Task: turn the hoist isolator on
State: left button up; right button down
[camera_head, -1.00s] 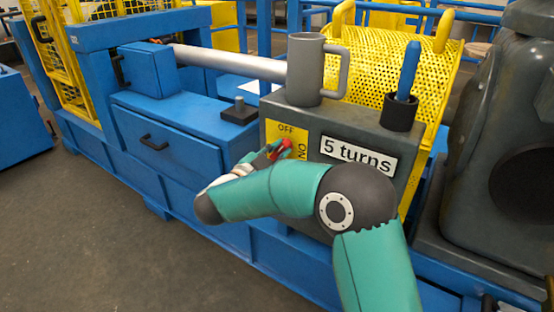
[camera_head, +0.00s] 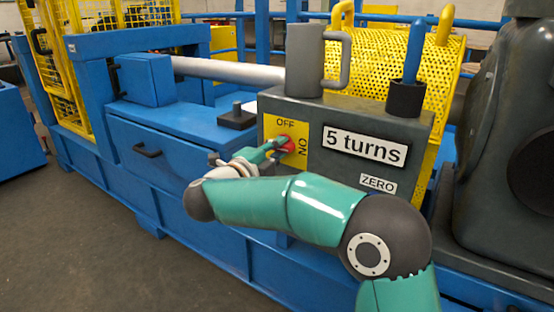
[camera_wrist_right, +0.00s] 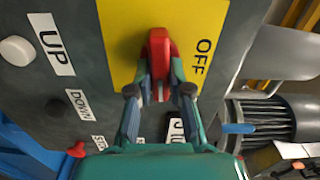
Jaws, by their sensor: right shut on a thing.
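The hoist isolator is a red handle (camera_head: 285,143) on a yellow plate (camera_head: 270,127) on the grey control box's front. OFF is printed at the plate's top and ON at its right side. My right gripper (camera_head: 272,150) is at the handle from the left front. In the right wrist view its fingers (camera_wrist_right: 160,88) are shut on the red handle (camera_wrist_right: 158,50), one on each side. There the handle lies crosswise to the direction of the OFF mark, which is at the right. The ON mark is hidden in that view. My left gripper is not in view.
The grey box (camera_head: 350,112) bears a "5 turns" label (camera_head: 364,146) and a ZERO label (camera_head: 378,184). A grey mug (camera_head: 304,62) and a dark cup with a blue rod (camera_head: 405,97) stand on top. UP (camera_wrist_right: 50,43) and DOWN labels (camera_wrist_right: 85,105) are beside the plate.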

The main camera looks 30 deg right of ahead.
jog(key=shift+f+m+b, duration=0.3)
jog(key=shift+m+b, duration=0.15)
jog(key=shift+m, duration=0.15)
jog(key=c, duration=1.1)
grip_release()
jog(key=shift+r, duration=0.15)
jog(key=v, duration=1.2)
